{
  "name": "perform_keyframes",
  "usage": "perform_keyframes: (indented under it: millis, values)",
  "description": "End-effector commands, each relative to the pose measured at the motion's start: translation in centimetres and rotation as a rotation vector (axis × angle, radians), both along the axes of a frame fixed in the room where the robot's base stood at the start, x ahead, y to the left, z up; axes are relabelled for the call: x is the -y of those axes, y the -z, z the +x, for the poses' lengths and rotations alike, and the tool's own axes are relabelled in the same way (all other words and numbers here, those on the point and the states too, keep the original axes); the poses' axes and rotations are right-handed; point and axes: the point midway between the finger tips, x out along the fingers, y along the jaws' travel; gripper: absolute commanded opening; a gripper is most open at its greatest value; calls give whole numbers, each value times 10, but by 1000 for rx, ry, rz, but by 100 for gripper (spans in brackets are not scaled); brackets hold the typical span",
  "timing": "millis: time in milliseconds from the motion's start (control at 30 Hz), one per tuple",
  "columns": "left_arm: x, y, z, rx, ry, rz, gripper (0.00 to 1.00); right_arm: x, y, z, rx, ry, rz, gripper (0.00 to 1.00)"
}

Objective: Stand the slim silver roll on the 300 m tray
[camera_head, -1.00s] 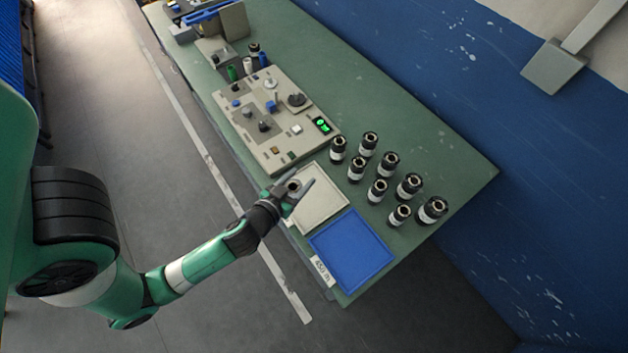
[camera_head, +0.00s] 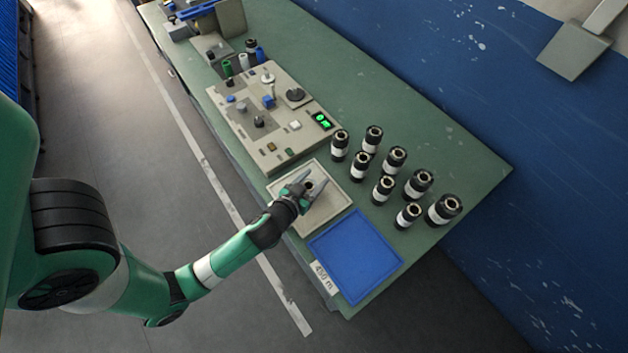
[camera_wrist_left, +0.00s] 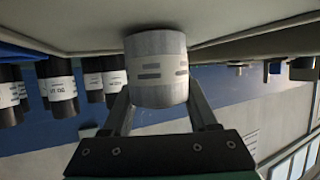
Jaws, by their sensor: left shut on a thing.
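The slim silver roll (camera_wrist_left: 158,65), with a white label band bearing dark bars, is between the fingers of my left gripper (camera_head: 311,184). In the head view the roll (camera_head: 308,186) is mostly hidden by the fingers. The gripper is shut on it, over the beige tray (camera_head: 332,206). In the wrist view, which looks inverted, the roll's far end meets the pale tray surface (camera_wrist_left: 80,25). The roll looks about upright; I cannot tell whether it touches the tray. No label on the beige tray is readable. My right gripper is out of view.
A blue tray (camera_head: 355,256) labelled 450 m (camera_head: 324,278) adjoins the beige one. Several black rolls with white labels (camera_head: 383,189) stand to the right. A grey machine panel (camera_head: 268,125) with knobs and a green display lies behind. The bench beyond the rolls is clear.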

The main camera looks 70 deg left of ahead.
Motion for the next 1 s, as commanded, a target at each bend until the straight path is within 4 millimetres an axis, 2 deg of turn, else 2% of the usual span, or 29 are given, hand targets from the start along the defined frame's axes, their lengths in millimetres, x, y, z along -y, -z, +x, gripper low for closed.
perform_keyframes:
  millis: [100, 133, 267, 300, 667, 767, 1000]
  values:
    - [0, 4, 0, 1, 0, 1, 0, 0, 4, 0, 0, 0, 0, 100]
    - [0, 3, 0, 0, 0, 0, 63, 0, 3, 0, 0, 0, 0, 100]
    - [0, 2, 0, 0, 0, 0, 86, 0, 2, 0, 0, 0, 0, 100]
    - [0, 2, 0, 0, 0, 0, 89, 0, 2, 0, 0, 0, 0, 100]
    - [2, -3, -2, -1, 1, 0, 89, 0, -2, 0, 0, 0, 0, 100]
    - [12, -7, -13, -2, 5, 0, 89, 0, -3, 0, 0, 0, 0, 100]
    - [48, -30, -56, -5, 11, 1, 89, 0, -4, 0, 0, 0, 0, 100]
